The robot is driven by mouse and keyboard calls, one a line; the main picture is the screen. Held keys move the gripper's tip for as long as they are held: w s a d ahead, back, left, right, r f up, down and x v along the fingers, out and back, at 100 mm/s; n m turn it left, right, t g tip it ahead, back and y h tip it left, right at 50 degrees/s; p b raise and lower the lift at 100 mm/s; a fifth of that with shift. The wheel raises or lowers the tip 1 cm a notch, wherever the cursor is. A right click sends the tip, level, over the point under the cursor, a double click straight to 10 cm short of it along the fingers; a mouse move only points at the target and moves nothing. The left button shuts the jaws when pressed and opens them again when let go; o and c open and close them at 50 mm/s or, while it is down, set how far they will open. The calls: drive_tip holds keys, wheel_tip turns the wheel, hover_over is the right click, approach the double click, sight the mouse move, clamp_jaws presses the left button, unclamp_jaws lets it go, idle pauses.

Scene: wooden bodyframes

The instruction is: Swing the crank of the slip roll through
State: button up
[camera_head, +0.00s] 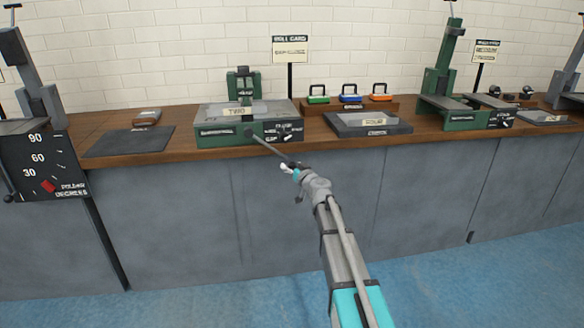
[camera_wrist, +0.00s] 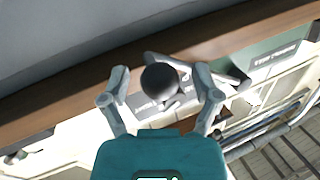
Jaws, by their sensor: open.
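The slip roll (camera_head: 215,131) is a green machine with a pale top on the wooden bench, with a small dark dial panel on its front. Its crank (camera_head: 268,146) is a thin dark rod slanting down and right from a round hub on the front to my gripper (camera_head: 291,168). In the wrist view, the crank's black ball knob (camera_wrist: 160,80) lies between the two spread fingers of my gripper (camera_wrist: 161,88). The fingers are open, with visible gaps on both sides of the knob. My gripper hides the crank's end in the head view.
A sign (camera_head: 290,49) stands behind the slip roll. A dark block (camera_head: 367,125) and several coloured weights with handles (camera_head: 351,94) are to its right. A dark mat (camera_head: 128,141) lies left. The bench front (camera_head: 180,220) is a flat grey panel. The blue floor before it is clear.

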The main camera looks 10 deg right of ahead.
clamp_jaws()
idle(0.5)
drive_tip(key=shift+d, duration=0.15)
